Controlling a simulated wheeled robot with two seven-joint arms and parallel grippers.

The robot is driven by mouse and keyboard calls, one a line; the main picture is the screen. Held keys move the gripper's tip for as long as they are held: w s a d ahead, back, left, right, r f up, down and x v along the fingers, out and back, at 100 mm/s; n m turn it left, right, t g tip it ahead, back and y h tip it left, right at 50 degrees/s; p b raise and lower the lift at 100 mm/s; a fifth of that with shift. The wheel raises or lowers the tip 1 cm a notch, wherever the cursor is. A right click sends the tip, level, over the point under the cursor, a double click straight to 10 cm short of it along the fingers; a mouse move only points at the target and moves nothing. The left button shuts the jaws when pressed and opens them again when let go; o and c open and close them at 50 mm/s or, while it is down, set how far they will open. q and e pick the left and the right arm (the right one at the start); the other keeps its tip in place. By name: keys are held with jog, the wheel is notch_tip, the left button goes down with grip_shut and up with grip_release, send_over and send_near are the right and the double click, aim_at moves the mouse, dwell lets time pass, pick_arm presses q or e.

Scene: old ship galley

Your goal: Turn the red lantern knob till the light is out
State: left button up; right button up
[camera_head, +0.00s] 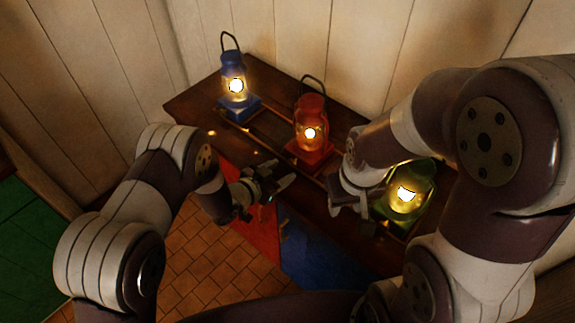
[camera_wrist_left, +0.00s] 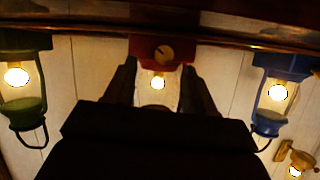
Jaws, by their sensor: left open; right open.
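The red lantern (camera_head: 311,112) stands lit on the wooden counter, between the other two lanterns. In the left wrist view, which is upside down, its red base (camera_wrist_left: 140,46) carries a small round brass knob (camera_wrist_left: 163,52), with its bulb glowing below. My left gripper (camera_head: 277,178) is open and empty in front of the counter, apart from the red lantern. Its dark fingers (camera_wrist_left: 160,95) frame the lantern in the left wrist view. My right gripper (camera_head: 352,210) is open beside the green lantern; whether it touches that lantern I cannot tell. The knob cannot be made out in the head view.
A lit blue lantern (camera_head: 234,68) stands at the counter's left end. A lit green lantern (camera_head: 421,180) stands on the right, partly behind my right arm. The counter (camera_head: 190,97) has red and blue door fronts below. A small brass lamp (camera_wrist_left: 302,160) glows in the left wrist view.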

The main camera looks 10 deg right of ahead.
aim_at(291, 165)
pick_arm(q)
jog(key=x, duration=0.4)
jog(key=shift+w+a+f, duration=0.15)
jog(key=shift+w+a, duration=0.1)
jog(key=shift+a, duration=0.05)
jog(key=shift+s+d, duration=0.15)
jog(key=shift+c, duration=1)
grip_shut()
pick_arm(e)
jog(key=shift+w+a+r, duration=0.1)
jog(key=shift+w+a, duration=0.1)
jog(key=shift+a, duration=0.05)
pick_arm(q)
jog(key=shift+n, duration=0.3)
jog(key=shift+a+n+g+h+b, duration=0.2)
jog(key=shift+n+g+h+b, duration=0.35)
jog(key=shift+n, duration=0.25)
jog(key=shift+w+n+g+h+b, duration=0.15)
jog(key=shift+n+g+h, duration=0.2)
jog(key=shift+n, duration=0.3)
jog(key=shift+w+n+g+h+b, duration=0.1)
jog(key=shift+n+g+h+b, duration=0.1)
jog(key=shift+n+g, duration=0.35)
pick_arm(e)
jog(key=shift+f, duration=0.85)
